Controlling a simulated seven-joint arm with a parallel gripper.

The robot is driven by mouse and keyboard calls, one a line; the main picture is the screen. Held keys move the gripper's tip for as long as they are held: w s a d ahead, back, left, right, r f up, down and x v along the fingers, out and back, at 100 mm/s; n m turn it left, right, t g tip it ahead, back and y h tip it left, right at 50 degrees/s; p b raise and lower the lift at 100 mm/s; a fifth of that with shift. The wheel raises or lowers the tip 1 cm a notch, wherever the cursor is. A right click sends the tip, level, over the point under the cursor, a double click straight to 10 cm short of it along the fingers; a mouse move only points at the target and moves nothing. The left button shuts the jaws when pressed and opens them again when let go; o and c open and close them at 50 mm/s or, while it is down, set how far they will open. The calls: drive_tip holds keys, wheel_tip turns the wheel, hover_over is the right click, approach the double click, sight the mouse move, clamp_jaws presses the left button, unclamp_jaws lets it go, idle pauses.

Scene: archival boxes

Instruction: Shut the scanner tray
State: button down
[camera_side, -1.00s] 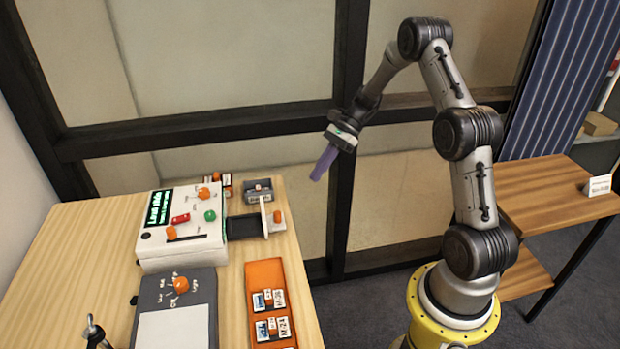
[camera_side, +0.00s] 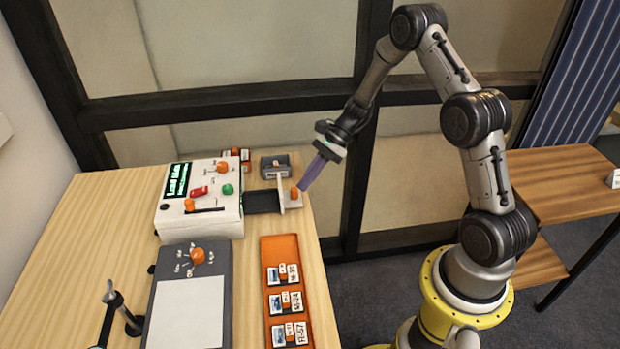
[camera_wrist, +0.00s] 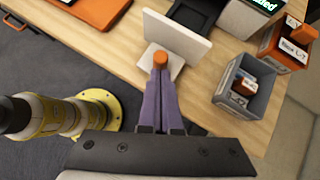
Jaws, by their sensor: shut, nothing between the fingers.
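The scanner (camera_side: 200,205) is a white box with a lit green screen, an orange knob, and red and green buttons. Its dark tray (camera_side: 262,201) sticks out from its right side. The tray ends in an upright pale front plate (camera_side: 281,190) with an orange knob (camera_side: 294,192) on a small ledge. The plate (camera_wrist: 178,38) and knob (camera_wrist: 160,58) also show in the wrist view. My gripper (camera_side: 303,187) has its purple fingers shut and empty. Its tips (camera_wrist: 160,72) are at the knob's outer side; I cannot tell whether they touch it.
A grey bin (camera_side: 276,167) with a labelled item stands behind the tray. An orange tray (camera_side: 265,250) with several labelled cartridges lies in front. A grey panel (camera_side: 190,300) with an orange dial lies front left. The table's right edge is close to the knob.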

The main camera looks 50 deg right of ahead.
approach(256, 201)
drive_tip(key=x, duration=0.4)
drive_tip(key=shift+a+f, duration=0.2)
